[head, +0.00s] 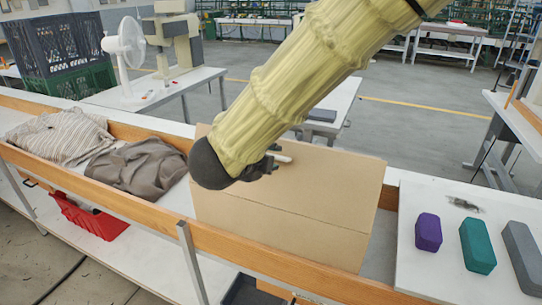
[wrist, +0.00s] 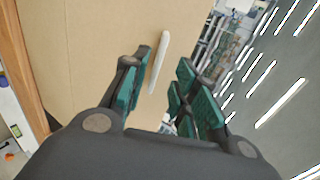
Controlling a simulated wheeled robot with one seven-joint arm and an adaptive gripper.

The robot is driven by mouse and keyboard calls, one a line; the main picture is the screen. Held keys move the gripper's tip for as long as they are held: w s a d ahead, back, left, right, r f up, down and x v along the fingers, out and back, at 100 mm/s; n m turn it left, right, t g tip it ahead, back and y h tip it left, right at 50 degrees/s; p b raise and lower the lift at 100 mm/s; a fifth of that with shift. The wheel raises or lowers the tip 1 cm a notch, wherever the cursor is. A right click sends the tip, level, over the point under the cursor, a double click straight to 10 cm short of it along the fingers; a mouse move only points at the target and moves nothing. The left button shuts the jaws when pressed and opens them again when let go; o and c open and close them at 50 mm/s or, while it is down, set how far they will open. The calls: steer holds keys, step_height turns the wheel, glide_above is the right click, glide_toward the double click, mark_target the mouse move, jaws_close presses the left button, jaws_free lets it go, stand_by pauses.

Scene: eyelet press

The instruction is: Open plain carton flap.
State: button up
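The plain brown carton (head: 300,220) stands on the white bench behind a wooden rail. Its top looks flat and closed, with a pale rod-like tab (head: 284,158) near its back part. My gripper (head: 270,165) is at the top of the carton, partly hidden behind my yellow-sleeved arm. In the wrist view my gripper (wrist: 163,88) is open, with dark fingers and green pads spread apart. The white tab (wrist: 159,60) shows against the cardboard (wrist: 95,45), between the fingers and nearer the left one. I cannot tell whether the fingers touch it.
Striped cloth (head: 62,136) and grey-brown cloth (head: 138,167) lie left of the carton. Purple (head: 428,232), teal (head: 477,245) and grey (head: 522,256) blocks lie on a white surface at the right. The wooden rail (head: 150,215) runs along the bench front.

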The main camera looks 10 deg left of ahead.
steer(key=v, duration=0.8)
